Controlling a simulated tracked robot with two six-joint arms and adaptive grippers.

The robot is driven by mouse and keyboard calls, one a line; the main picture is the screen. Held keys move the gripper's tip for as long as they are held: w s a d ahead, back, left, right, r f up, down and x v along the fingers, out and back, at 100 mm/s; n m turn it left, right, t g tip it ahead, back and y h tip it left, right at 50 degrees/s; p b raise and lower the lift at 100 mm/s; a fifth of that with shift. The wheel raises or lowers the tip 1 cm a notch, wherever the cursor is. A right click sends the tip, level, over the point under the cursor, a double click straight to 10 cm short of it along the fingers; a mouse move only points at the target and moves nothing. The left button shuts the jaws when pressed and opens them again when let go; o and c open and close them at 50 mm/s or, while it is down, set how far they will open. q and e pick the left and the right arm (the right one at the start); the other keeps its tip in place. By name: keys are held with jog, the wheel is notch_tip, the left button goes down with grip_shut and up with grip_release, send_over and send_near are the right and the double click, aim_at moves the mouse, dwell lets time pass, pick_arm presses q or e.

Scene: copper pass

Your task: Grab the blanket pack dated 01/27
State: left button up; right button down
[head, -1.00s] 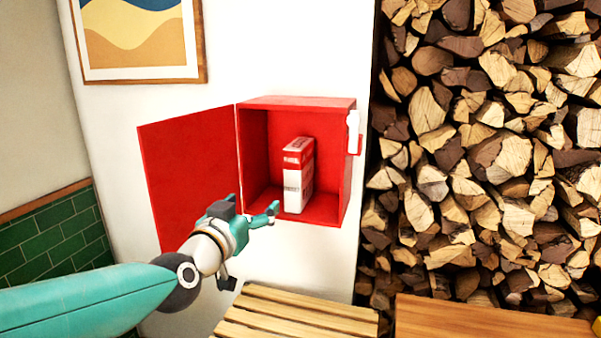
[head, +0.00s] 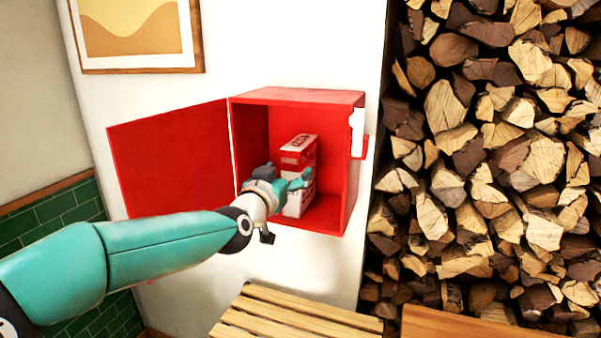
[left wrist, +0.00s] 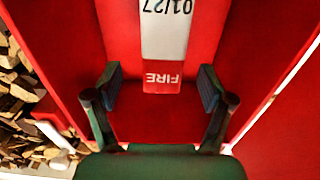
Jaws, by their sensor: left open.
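The blanket pack (head: 299,153) is a red and white box standing upright inside the open red wall cabinet (head: 300,97). In the left wrist view the pack (left wrist: 163,45) shows upside down, with "01/27" on its white band and "FIRE" on its red end. My left gripper (head: 296,181) is at the cabinet's opening, in front of the pack, and hides part of its front. In the left wrist view my left gripper (left wrist: 158,88) is open, with its fingers apart on either side of the pack's near end. No grip on the pack shows. My right gripper is out of view.
The cabinet door (head: 170,158) is swung open to the left. A white latch (head: 356,132) sits on the cabinet's right edge. Stacked firewood (head: 480,160) fills the right side. A slatted wooden bench (head: 290,318) stands below the cabinet.

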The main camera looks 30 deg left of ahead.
pick_arm(q)
jog(key=x, duration=0.2)
jog(key=shift+w+a, duration=0.2)
jog(key=shift+w, duration=0.15)
jog(key=p+x, duration=0.2)
jog(key=x, duration=0.2)
jog(key=shift+w+a, duration=0.15)
jog(key=shift+w, duration=0.1)
jog(key=shift+w+a+f+p, duration=0.1)
jog(key=shift+w+p, duration=0.2)
jog(key=shift+w, duration=0.05)
grip_shut()
